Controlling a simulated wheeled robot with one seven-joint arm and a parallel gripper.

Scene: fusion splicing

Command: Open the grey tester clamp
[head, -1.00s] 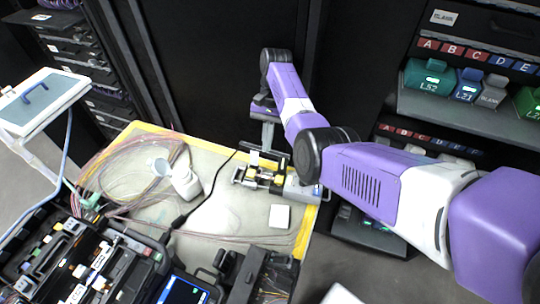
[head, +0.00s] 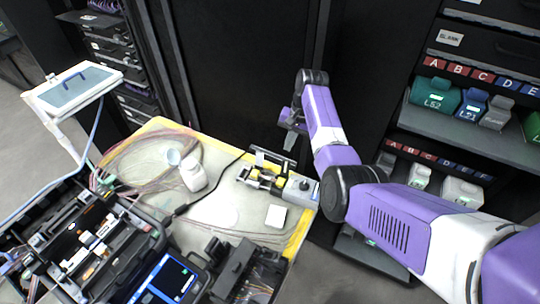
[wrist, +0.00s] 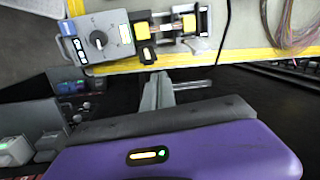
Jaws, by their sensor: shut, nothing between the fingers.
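The tester is a grey box (head: 301,190) with a round knob, standing at the right rear of the work table. The box also shows in the wrist view (wrist: 108,38). A metal clamp stage (head: 263,176) with yellow blocks and black parts joins its left side in the head view; in the wrist view the stage (wrist: 170,29) lies right of the box. I cannot tell whether the clamp is open. My gripper (head: 290,138) is shut and empty, behind and above the tester, apart from it.
A white bottle (head: 193,177) and a white square block (head: 276,216) stand on the table near the tester. Loose fibres (head: 140,160) lie at the left. A black splicer case (head: 90,245) fills the front. Rack shelves (head: 470,135) stand close right of my arm.

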